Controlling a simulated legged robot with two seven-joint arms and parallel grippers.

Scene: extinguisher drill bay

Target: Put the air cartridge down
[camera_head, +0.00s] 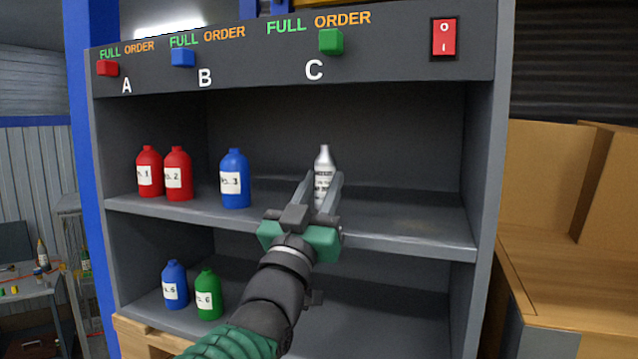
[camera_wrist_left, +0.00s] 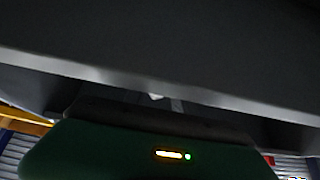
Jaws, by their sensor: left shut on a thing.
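The air cartridge (camera_head: 323,168) is a small silver bottle with a pointed neck and dark print. It stands upright in my left gripper (camera_head: 321,190), whose fingers are shut on it from either side. The gripper reaches in over the upper shelf (camera_head: 410,232) on its right half, under the letter C. The fingers and green palm hide the cartridge's base, so I cannot tell whether it touches the shelf. The left wrist view is dark; it shows the shelf edge (camera_wrist_left: 120,77) and a small pale bit between the fingers. My right gripper is not in view.
Red bottles (camera_head: 178,174) and a blue bottle (camera_head: 235,179) stand on the upper shelf to the left. A blue bottle (camera_head: 174,284) and a green bottle (camera_head: 208,294) stand on the lower shelf. The upper shelf right of the cartridge is clear. Cardboard boxes (camera_head: 550,190) stand at the right.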

